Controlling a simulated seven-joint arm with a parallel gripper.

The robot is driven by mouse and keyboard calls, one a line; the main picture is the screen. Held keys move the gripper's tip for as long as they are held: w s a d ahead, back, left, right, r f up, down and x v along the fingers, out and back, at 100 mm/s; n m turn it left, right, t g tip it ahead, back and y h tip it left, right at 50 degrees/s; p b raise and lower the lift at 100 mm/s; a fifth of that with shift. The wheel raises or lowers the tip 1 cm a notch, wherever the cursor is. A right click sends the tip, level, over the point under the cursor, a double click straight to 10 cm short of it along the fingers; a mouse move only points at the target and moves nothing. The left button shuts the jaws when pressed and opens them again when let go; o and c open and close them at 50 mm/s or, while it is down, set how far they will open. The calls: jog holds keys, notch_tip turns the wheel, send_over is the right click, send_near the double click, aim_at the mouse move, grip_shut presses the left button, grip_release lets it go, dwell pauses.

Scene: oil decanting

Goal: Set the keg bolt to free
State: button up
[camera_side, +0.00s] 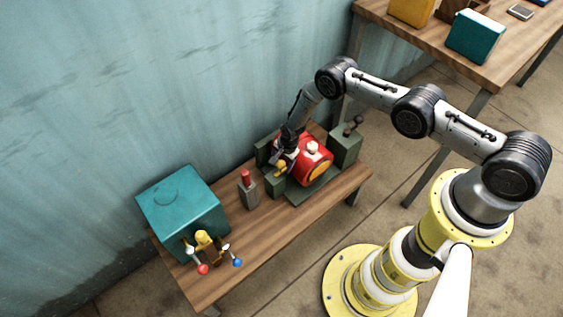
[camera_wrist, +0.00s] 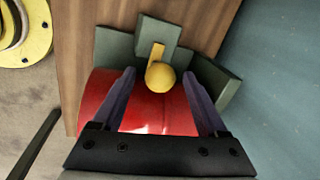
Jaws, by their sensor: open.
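The red keg (camera_side: 318,168) lies on its side in a green cradle (camera_side: 299,198) on the wooden bench. A yellow round knob with a short flat bar (camera_wrist: 160,76), which looks like the keg bolt, stands at the keg's end by the green plates; it also shows small in the side view (camera_side: 281,168). My gripper (camera_wrist: 159,74) is open, with one finger on each side of the knob in the wrist view and a gap at both sides. Whether a finger touches the keg cannot be told.
A green block with a black-knobbed lever (camera_side: 352,126) stands right of the keg. A grey block with a red top (camera_side: 247,187) and a teal box (camera_side: 183,207) with yellow, red and blue knobs stand left. The wall (camera_side: 180,90) is close behind.

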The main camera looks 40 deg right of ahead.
grip_shut()
dwell(0.3)
dwell(1.1)
